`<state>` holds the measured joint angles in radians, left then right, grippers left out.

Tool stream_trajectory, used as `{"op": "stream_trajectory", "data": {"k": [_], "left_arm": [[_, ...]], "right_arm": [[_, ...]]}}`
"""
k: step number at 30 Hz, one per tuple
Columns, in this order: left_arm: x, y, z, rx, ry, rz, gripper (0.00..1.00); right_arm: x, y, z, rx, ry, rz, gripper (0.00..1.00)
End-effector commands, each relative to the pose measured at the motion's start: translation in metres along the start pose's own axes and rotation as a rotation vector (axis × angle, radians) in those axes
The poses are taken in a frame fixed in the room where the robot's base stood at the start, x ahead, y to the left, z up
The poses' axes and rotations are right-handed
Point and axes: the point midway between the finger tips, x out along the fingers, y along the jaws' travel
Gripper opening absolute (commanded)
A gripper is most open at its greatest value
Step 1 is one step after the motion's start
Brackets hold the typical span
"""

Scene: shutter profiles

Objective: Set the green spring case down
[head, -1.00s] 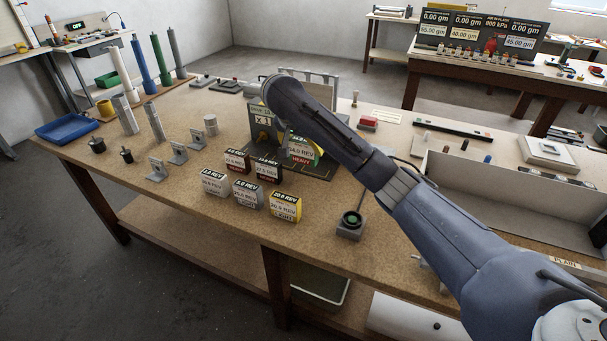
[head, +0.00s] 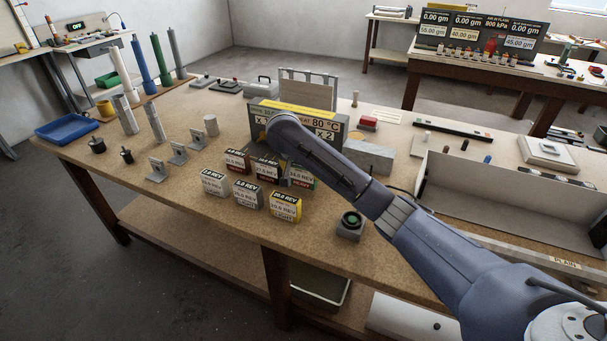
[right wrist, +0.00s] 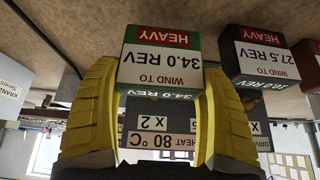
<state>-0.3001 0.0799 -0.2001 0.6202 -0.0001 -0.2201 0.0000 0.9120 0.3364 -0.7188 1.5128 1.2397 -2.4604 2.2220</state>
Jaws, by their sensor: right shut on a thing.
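The green spring case, marked 34.0 REV and HEAVY, is between the two yellow fingers of my right gripper (right wrist: 158,72) in the right wrist view, where the case (right wrist: 160,60) appears upside down. The fingers are shut on its sides. In the head view the case (head: 304,174) is at the right end of the back row of cases, beside the dark case marked 27.5 REV (head: 268,170). It looks upright and at about table level; I cannot tell whether its base touches the table. My right arm hides much of the gripper there. My left gripper is not in view.
A brown-red case (head: 237,161) completes the back row. In front stand a grey case (head: 215,183), another grey case (head: 248,195) and a yellow case (head: 285,207). A dark panel marked 80 °C (head: 328,125) stands behind.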

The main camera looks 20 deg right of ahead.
Motion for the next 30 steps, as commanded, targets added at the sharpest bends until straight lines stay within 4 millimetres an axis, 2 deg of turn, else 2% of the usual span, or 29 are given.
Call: {"op": "stream_trajectory", "data": {"k": [6, 20, 21, 26, 30], "left_arm": [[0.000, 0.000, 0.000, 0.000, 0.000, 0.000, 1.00], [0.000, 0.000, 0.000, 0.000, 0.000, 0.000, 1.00], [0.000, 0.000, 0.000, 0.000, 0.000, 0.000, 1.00], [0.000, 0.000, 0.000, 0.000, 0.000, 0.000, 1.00], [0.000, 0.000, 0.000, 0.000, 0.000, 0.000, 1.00]], "right_arm": [[0.016, 0.001, 0.008, 0.000, 0.002, 0.000, 0.34], [0.020, 0.000, 0.011, 0.000, 0.001, -0.001, 0.34], [0.021, 0.000, 0.012, 0.000, 0.000, 0.000, 0.80], [0.020, 0.000, 0.011, 0.000, 0.001, 0.000, 0.98], [0.020, 0.000, 0.011, 0.000, 0.001, 0.000, 1.00]]}}
